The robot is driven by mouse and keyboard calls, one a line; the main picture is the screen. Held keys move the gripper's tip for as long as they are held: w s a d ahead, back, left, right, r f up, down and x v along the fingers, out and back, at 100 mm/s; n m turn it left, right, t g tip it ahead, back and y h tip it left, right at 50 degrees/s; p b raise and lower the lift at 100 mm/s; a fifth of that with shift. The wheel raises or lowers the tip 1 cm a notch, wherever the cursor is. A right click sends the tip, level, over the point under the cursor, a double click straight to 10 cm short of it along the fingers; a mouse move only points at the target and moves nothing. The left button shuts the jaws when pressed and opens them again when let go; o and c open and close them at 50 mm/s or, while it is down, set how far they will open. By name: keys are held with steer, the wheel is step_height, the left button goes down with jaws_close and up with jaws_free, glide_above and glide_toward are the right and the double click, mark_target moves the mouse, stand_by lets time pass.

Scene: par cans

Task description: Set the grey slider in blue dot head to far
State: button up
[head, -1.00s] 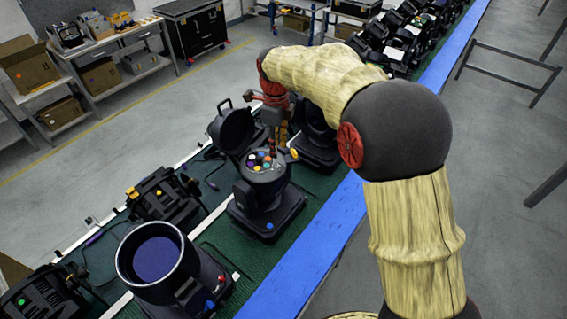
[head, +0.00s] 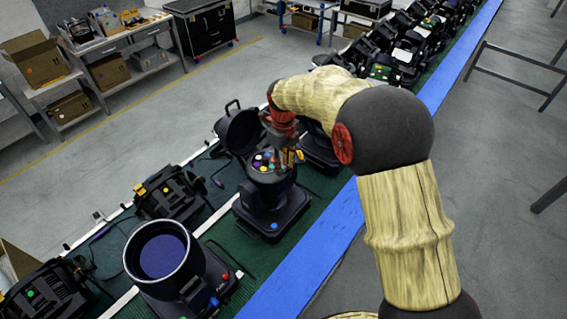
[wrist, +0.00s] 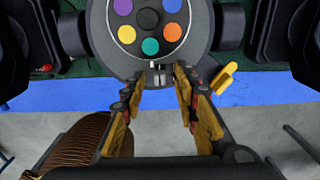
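The blue dot head (head: 270,200) is a black lamp with an open lid, standing on the green belt. A blue dot marks its base. Its round face carries a wheel of coloured discs, which fills the top of the wrist view (wrist: 149,52). A small grey slider (wrist: 160,78) shows at the near rim of the face. My gripper (wrist: 159,72) is open, with its fingertips on either side of the slider. I cannot tell whether they touch it. In the head view my gripper (head: 288,160) is over the right side of the face.
A yellow lever (wrist: 224,78) sticks out just right of my right finger. Another lamp (head: 165,262) stands in front on the belt, and more lamps stand beside and behind.

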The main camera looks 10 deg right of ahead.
steer(key=shift+f, duration=0.1)
steer(key=shift+c, duration=1.2)
jaws_close()
